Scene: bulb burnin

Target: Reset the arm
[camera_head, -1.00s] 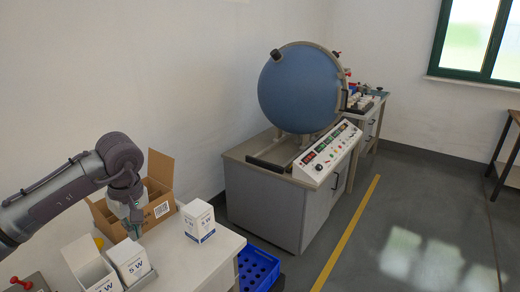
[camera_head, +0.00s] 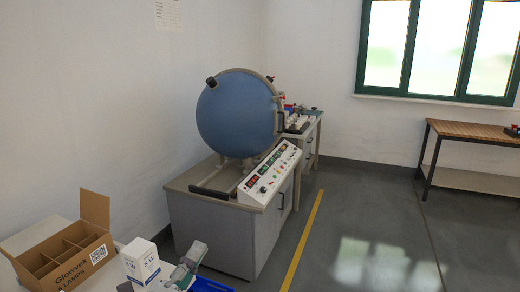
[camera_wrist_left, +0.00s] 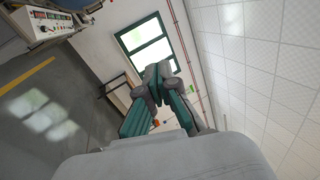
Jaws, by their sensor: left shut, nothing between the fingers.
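My left gripper (camera_head: 186,266) shows low in the head view, just right of a white lamp box (camera_head: 141,265) and beyond the white table's edge. It is grey with teal finger parts and holds nothing. In the left wrist view the fingers (camera_wrist_left: 160,80) are shut and empty, with the window and ceiling behind them. Most of my left arm is out of the head view. My right gripper is in neither view.
An open divided cardboard carton (camera_head: 68,258) stands at the lower left. A blue crate (camera_head: 208,285) lies below my left gripper. A grey cabinet (camera_head: 212,232) carries a blue sphere (camera_head: 236,115) and control panel (camera_head: 269,176). A wooden table (camera_head: 472,130) stands right; the floor between is clear.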

